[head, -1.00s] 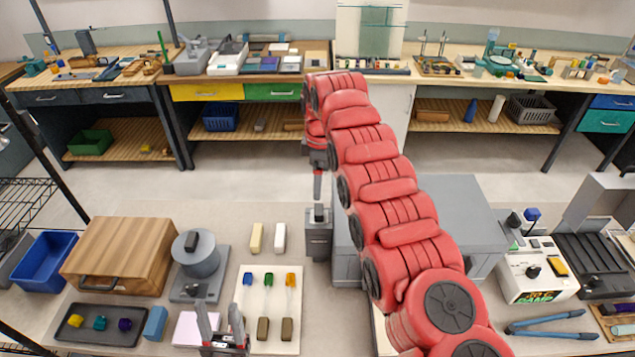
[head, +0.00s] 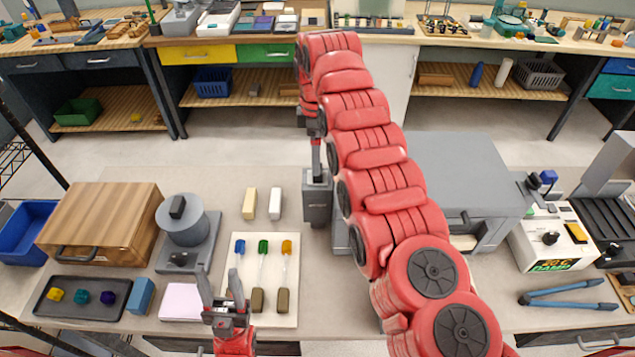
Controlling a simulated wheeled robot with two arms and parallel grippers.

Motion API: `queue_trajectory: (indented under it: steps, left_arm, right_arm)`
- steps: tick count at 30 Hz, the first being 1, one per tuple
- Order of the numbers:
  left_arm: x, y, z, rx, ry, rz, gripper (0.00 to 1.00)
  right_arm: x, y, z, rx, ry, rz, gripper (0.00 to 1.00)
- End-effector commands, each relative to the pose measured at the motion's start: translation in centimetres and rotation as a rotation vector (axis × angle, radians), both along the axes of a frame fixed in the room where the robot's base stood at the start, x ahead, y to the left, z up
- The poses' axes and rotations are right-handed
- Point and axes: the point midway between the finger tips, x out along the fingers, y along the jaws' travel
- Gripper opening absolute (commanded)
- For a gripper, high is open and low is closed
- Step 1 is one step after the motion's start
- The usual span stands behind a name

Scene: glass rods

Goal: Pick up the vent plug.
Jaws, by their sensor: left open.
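I cannot tell for sure which thing is the vent plug. A small dark piece with a blue top (head: 548,177) stands at the right, by the grey furnace-like box (head: 450,165). My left gripper (head: 222,290) is open and empty at the bottom, between the pink pad (head: 181,302) and the white board (head: 281,312). My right gripper (head: 316,158) appears edge-on above a grey upright holder (head: 317,203); its jaws are not clear. My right arm hides part of the grey box.
Three rods with blue, green and orange tips lie on the white board. A dark tray (head: 52,305) with three coloured pieces, a wooden box (head: 99,222) and a blue bin (head: 27,233) stand at the left. Blue-handled tongs (head: 565,293) lie at the right.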

Motion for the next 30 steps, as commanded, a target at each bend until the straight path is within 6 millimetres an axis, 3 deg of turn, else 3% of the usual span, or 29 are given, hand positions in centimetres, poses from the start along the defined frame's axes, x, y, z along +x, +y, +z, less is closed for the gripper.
queue_trajectory:
  steps: [8, 16, 21, 26, 30]
  left_arm:
    - [0.0, 0.0, 0.6, 0.0, 0.001, 0.0, 0.5]
    - [0.0, 0.0, 4.0, 0.0, 0.001, 0.0, 0.5]
    - [0.0, 0.0, 4.4, 0.0, 0.001, 0.0, 0.5]
    - [0.0, 0.0, 4.2, 0.0, 0.001, 0.0, 0.5]
    - [0.0, 0.0, 4.2, 0.0, 0.001, 0.0, 0.5]
  right_arm:
    - [-0.1, -0.3, -1.0, -0.008, 0.0, -0.003, 1.0]
    - [0.0, -0.4, -3.5, -0.009, 0.005, -0.001, 1.0]
    - [0.1, -0.4, -6.0, -0.009, 0.002, -0.002, 1.0]
    - [0.1, -0.4, -6.2, -0.008, 0.0, -0.002, 1.0]
    - [0.1, -0.4, -6.2, -0.007, 0.0, -0.002, 0.78]
